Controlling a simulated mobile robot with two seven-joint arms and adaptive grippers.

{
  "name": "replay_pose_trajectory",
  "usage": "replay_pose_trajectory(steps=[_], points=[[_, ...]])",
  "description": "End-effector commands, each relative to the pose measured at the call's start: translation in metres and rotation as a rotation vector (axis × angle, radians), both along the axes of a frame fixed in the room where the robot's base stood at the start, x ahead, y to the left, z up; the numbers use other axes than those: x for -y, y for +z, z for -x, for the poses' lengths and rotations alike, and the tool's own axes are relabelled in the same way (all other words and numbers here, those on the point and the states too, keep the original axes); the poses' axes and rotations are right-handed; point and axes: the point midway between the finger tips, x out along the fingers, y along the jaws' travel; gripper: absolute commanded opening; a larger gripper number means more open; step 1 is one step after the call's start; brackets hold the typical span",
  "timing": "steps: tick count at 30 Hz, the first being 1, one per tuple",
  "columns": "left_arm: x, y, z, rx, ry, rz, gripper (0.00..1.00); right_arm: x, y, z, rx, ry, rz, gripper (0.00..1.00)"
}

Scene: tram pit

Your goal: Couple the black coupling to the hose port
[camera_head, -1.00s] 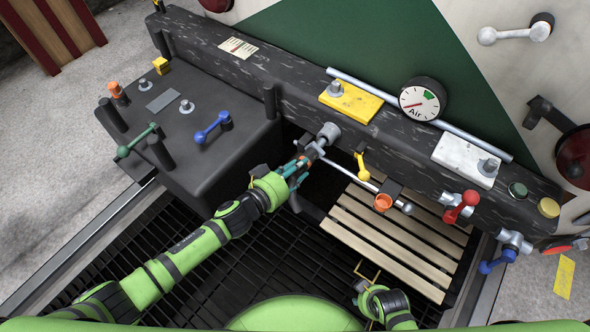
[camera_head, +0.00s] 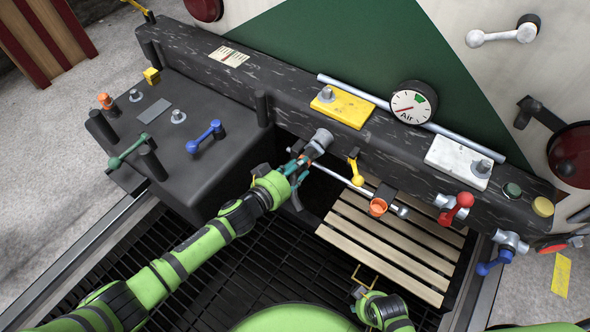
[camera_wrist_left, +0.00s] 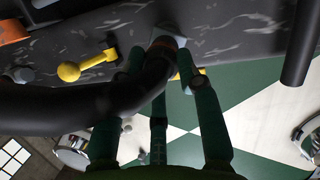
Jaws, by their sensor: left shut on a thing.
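My left gripper (camera_head: 300,162) is shut on the black coupling, just below the grey hose port (camera_head: 322,138) on the dark beam. The coupling is hard to make out in the head view. In the left wrist view the coupling (camera_wrist_left: 164,45) is at the end of a thick black hose (camera_wrist_left: 90,108), between the teal fingers (camera_wrist_left: 165,85). It lies close to the beam; I cannot tell whether it is seated on the port. My right gripper (camera_head: 360,288) is low in the head view, and its fingers are unclear.
A metal rod (camera_head: 350,182) and a yellow-handled valve (camera_head: 355,172) are just right of my left gripper. An orange cup-like part (camera_head: 378,207) hangs farther right above wooden slats (camera_head: 390,245). A dark box (camera_head: 190,150) with levers stands to the left.

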Motion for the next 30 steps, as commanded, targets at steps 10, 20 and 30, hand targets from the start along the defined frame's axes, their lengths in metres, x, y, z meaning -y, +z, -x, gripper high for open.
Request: replay_pose_trajectory(steps=[10,20,30], points=[[0.005,0.001,-0.007,0.001,-0.001,0.0,0.54,0.0,-0.002,0.0,0.0,0.0,0.0,0.4],[0.004,0.0,-0.006,-0.001,0.001,-0.001,0.62,-0.001,-0.001,-0.002,0.003,0.0,-0.001,0.4],[-0.017,0.008,0.02,-0.001,-0.001,-0.002,0.62,-0.001,-0.001,-0.001,0.002,0.0,-0.001,0.4]])
